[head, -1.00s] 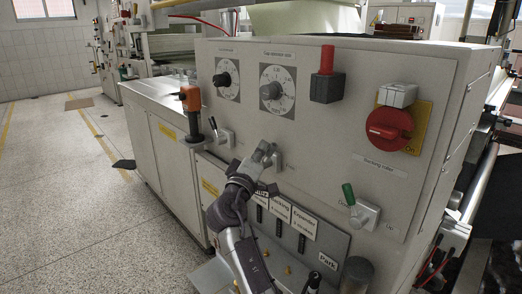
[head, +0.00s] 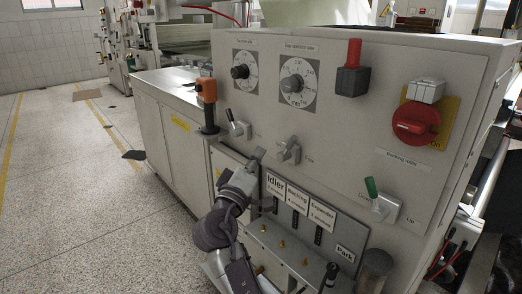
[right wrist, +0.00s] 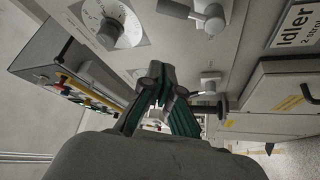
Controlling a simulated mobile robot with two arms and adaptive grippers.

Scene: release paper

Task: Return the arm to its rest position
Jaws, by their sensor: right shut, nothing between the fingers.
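My right gripper (head: 256,158) is shut and empty in front of the grey control panel (head: 340,125). It is left of and slightly below the middle grey lever switch (head: 289,151), with a visible gap between them. My right arm comes up from the bottom of the head view. In the right wrist view the closed fingers (right wrist: 160,78) meet at their tips with nothing between them. The lever switch shows there above them (right wrist: 205,15). My left gripper is not in view.
Two dials (head: 297,82), a red rotary switch (head: 415,124) and a green-handled lever (head: 372,188) are on the panel. An orange-topped post (head: 206,90) stands left of my gripper. A low ledge (head: 290,250) juts out beneath the labels. Open floor (head: 70,210) lies left.

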